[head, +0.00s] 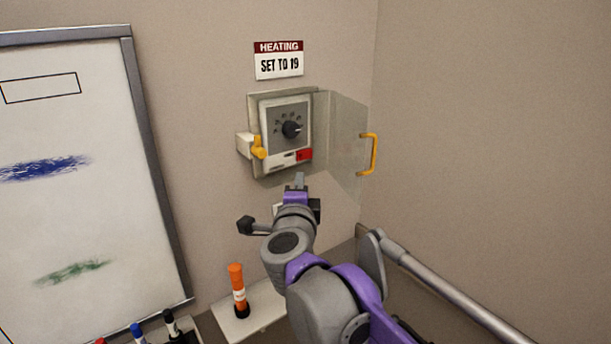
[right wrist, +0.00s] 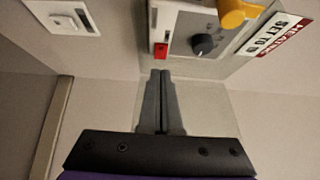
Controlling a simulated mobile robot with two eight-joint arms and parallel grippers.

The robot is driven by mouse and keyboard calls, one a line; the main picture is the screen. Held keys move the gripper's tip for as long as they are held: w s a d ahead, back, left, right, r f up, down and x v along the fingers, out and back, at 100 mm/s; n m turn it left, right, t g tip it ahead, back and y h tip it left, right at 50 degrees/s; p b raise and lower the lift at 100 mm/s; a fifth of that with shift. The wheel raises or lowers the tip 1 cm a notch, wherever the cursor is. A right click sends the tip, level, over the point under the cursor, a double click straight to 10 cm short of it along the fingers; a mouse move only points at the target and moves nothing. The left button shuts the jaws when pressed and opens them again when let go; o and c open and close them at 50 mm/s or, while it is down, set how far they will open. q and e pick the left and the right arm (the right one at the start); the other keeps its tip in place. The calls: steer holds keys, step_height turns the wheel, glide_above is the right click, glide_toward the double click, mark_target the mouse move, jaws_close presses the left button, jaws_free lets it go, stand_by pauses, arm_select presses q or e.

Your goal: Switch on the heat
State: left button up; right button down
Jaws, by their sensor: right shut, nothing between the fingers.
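The heating control (head: 272,106) is a pale box on the wall with a grey face and a black round dial (head: 292,129). A red switch (head: 304,154) sits at its lower right; it also shows in the right wrist view (right wrist: 161,49). I cannot tell the switch's position. The clear cover (head: 345,120) with a yellow handle (head: 369,153) stands swung open to the right. A yellow latch (head: 258,147) is at the box's left side. My right gripper (head: 299,180) is shut and empty, just below the red switch, apparently apart from it. My left gripper is out of view.
A sign (head: 278,60) reading "HEATING SET TO 19" hangs above the box. A whiteboard (head: 85,120) is at left. An orange tube (head: 238,290) stands on a small shelf (head: 262,308) below. A grey rail (head: 450,291) runs along the right.

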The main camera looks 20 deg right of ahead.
steer(key=v, duration=0.3)
steer(key=shift+a, duration=0.4)
steer(key=s+a+f+n+g+y, duration=0.2)
steer(key=s+f+n+y, duration=0.3)
steer(key=f+n, duration=0.35)
steer(key=s+a+f+n+g+y, duration=0.25)
steer(key=s+f+n+y, duration=0.25)
steer(key=f+n, duration=0.35)
steer(key=s+d+f+n+g+h, duration=0.2)
steer(key=s+d+f+g, duration=0.1)
steer(key=s+f, duration=0.5)
steer(key=s+d+f+n+g+h, duration=0.2)
steer(key=s+d+f+g, duration=0.2)
steer(key=s+f, duration=0.5)
step_height(320, 180, down, 3)
steer(key=shift+d+f+n, duration=0.2)
steer(key=shift+d+n, duration=0.1)
steer(key=shift+d, duration=0.75)
